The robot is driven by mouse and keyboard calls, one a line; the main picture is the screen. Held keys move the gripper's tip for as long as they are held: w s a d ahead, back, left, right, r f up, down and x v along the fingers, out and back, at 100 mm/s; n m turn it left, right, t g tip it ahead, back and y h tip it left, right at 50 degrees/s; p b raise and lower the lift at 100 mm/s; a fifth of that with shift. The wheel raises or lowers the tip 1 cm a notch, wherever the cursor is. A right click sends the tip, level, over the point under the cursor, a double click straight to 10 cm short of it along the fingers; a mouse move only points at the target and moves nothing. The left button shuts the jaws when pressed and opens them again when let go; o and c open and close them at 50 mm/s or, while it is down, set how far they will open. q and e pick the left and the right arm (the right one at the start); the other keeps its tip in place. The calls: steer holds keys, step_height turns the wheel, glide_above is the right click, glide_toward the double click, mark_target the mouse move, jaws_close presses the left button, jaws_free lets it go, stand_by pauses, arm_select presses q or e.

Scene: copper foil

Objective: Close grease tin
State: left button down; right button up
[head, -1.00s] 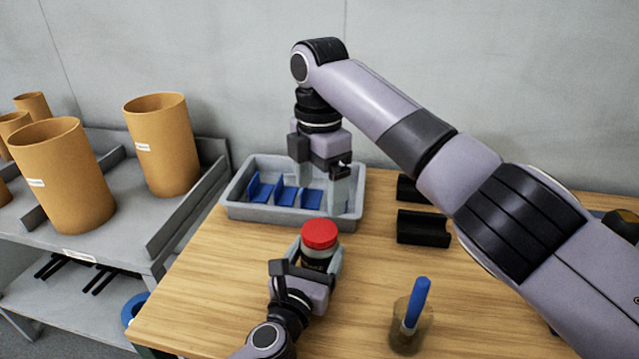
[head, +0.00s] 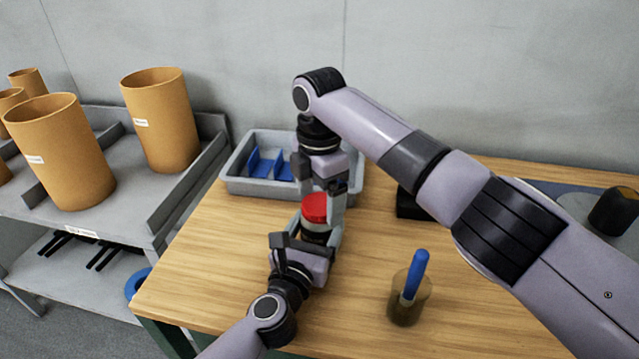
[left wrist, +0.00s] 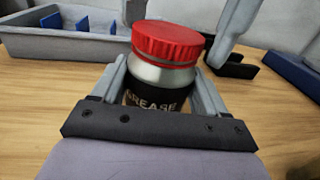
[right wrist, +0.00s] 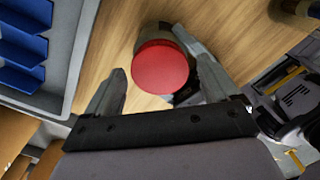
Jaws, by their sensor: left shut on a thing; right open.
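The grease tin (left wrist: 158,90) is a silver jar with a black label reading GREASE. It stands upright on the wooden table. A red ridged lid (head: 314,207) sits on its top; I cannot tell whether it is screwed tight. My left gripper (left wrist: 157,78) is shut around the tin's body, a finger on each side. My right gripper (head: 321,197) points down over the tin, open, with its fingers about the red lid. In the right wrist view the lid (right wrist: 161,67) shows between and beyond the fingertips, and contact is not visible.
A grey tray (head: 238,187) with blue dividers stands behind the tin. A cup (head: 406,309) holding a blue-handled tool (head: 416,272) stands at the front right. A black holder (head: 410,207) sits to the right. A grey shelf (head: 131,222) with cardboard tubes (head: 160,120) is at left.

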steer(key=shift+c, duration=0.3)
steer(key=c, duration=1)
steer(key=shift+c, duration=0.2)
